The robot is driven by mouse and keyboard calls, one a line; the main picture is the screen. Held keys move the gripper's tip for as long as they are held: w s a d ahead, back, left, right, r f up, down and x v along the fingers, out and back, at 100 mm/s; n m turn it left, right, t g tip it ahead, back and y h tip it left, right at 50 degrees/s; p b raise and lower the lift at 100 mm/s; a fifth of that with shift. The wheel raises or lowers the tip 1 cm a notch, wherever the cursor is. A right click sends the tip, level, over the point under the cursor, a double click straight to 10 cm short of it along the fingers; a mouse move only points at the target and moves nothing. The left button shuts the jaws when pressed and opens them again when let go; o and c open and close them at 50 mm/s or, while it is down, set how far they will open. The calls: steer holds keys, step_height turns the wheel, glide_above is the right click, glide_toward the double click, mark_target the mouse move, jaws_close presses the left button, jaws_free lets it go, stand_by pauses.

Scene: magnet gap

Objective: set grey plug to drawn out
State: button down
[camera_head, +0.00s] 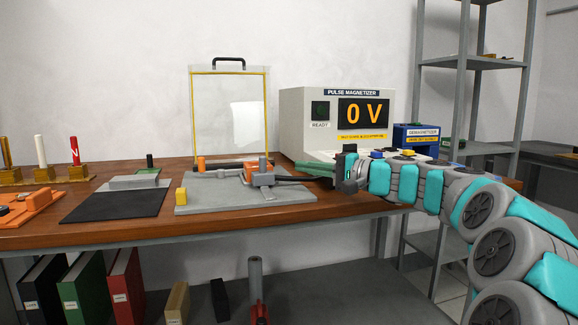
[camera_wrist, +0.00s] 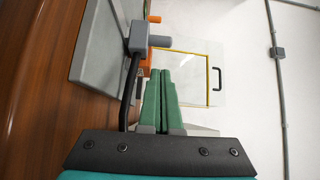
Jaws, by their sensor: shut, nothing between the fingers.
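A small grey plug block (camera_head: 263,179) sits at the right part of a grey base plate (camera_head: 225,197), with a dark cable (camera_head: 293,181) running right from it. The plug (camera_wrist: 138,40) also shows at the top of the wrist view, with a short grey stub on its side and the cable (camera_wrist: 129,92) leading away. An orange part (camera_head: 249,171) sits directly beside it; whether the plug is fully seated cannot be told. My gripper (camera_head: 298,166) has its green fingers closed together and empty, to the right of the plug and apart from it.
A clear guard (camera_head: 230,84) in a yellow frame stands behind the plate. The pulse magnetizer box (camera_head: 300,115) reads 0 V. A blue box (camera_head: 415,138) is further right.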

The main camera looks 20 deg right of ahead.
mark_target(263, 170)
steer(key=x, duration=0.9)
steer(key=shift+s+f, duration=0.1)
steer(key=shift+s+b, duration=0.55)
steer(key=shift+s, duration=1.2)
